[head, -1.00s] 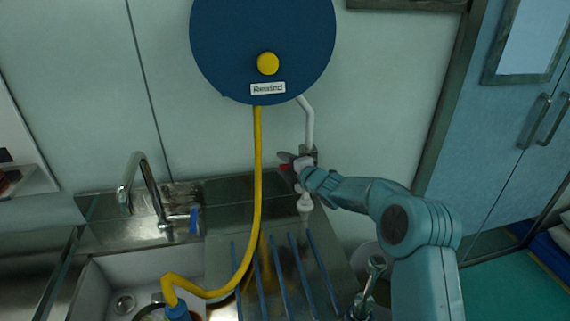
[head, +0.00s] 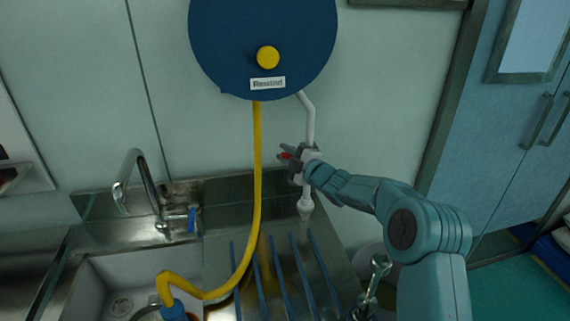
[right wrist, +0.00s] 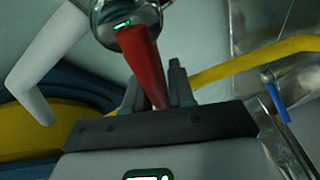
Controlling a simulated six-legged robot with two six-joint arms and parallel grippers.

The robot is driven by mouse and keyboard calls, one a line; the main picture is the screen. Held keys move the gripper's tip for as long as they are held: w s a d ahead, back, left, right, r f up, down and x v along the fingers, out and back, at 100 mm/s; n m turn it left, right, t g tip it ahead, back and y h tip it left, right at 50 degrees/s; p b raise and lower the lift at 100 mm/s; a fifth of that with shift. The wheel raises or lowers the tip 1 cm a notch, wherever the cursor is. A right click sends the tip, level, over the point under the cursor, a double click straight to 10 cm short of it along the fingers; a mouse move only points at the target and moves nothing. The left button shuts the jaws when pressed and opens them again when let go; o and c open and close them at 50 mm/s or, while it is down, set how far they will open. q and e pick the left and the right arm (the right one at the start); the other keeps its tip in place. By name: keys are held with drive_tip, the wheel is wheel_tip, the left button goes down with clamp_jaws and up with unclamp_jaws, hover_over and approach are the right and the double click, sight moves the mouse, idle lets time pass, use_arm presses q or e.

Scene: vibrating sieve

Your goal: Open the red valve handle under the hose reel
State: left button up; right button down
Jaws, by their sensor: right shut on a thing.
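The blue hose reel (head: 262,45) with its yellow knob and "Rewind" label is on the wall at the top of the head view. A white pipe (head: 310,120) comes down from it. The red valve handle (right wrist: 143,62) reaches from a round metal valve body (right wrist: 124,22) into my right gripper (right wrist: 160,88) in the right wrist view. The gripper's two dark fingers are shut on the handle, one on each side. In the head view my right gripper (head: 286,154) is in front of the pipe, and only a little red shows. My left gripper is not in view.
The yellow hose (head: 257,170) hangs left of the valve and bends into the sink (head: 95,280). A tap (head: 145,185) with a blue lever stands at the left. A drainer with blue bars (head: 279,275) lies below the valve. A blue door (head: 520,130) is at the right.

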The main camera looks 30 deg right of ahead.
drive_tip(key=shift+s+d+r+m+t+b, duration=0.1)
drive_tip(key=shift+d+r+m+t+b, duration=0.25)
drive_tip(key=shift+m+b, duration=0.3)
drive_tip(key=shift+d+r+m+t+b, duration=0.15)
drive_tip(key=shift+r+m+t+b, duration=0.2)
drive_tip(key=shift+m, duration=0.5)
drive_tip(key=shift+r, duration=0.1)
drive_tip(key=c, duration=1.1)
unclamp_jaws()
drive_tip(key=shift+o, duration=0.2)
drive_tip(key=s+d+b, duration=0.1)
drive_tip(key=s+b, duration=0.1)
drive_tip(key=s, duration=0.6)
drive_tip(key=s+d+f+b, duration=0.1)
drive_tip(key=s+d+b, duration=0.1)
drive_tip(key=s, duration=0.6)
drive_tip(key=shift+s+b, duration=0.15)
drive_tip(key=shift+b, duration=0.55)
drive_tip(key=shift+c, duration=0.2)
